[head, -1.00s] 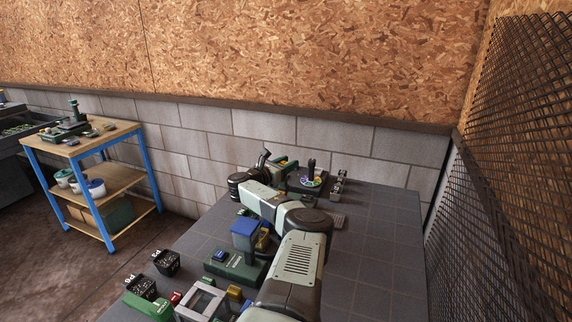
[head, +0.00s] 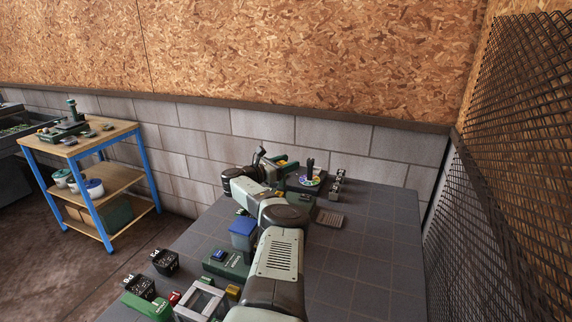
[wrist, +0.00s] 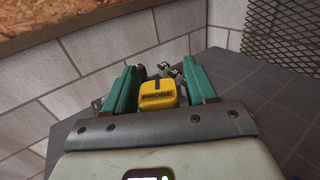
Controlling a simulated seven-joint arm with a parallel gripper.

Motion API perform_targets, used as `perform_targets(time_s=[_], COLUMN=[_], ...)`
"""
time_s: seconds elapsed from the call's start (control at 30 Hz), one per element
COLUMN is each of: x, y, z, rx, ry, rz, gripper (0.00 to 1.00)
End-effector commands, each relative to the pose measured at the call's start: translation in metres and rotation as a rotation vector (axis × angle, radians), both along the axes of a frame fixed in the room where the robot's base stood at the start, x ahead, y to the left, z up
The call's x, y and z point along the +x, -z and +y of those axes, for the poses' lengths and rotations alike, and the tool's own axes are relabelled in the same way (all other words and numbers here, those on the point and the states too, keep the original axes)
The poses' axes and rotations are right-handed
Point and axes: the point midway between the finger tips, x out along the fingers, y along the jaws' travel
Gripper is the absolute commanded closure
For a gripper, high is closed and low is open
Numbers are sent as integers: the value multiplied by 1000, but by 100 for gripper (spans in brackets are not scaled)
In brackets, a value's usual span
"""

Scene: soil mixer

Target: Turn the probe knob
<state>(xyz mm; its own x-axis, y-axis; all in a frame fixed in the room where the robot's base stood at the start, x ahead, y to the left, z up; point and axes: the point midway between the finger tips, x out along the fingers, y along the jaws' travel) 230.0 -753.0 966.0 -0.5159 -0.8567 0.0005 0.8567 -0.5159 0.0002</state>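The yellow probe knob (wrist: 158,96), marked PROBE and with a dark slot at its top, shows in the wrist view between the two green fingers of my gripper (wrist: 160,88). My gripper is open, with a gap on each side of the knob. The knob's base is hidden by the gripper's front plate. In the head view my gripper (head: 287,166) is at the far end of the grey table, and my arm hides much of the area around it.
A dial with a coloured disc and black handle (head: 310,177) stands just right of my gripper. Small metal fittings (head: 338,182) lie beyond it. The table's right side (head: 375,250) is clear.

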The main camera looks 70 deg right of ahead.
Motion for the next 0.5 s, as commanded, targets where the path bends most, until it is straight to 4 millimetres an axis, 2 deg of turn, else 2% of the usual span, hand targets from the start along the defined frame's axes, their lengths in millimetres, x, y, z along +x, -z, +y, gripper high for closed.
perform_targets(time_s=[0.33,0.5], x=[2,13], y=[0,1], z=[2,18], rx=[1,2], ry=[-4,-7], rz=[-1,-1], gripper=[38,38])
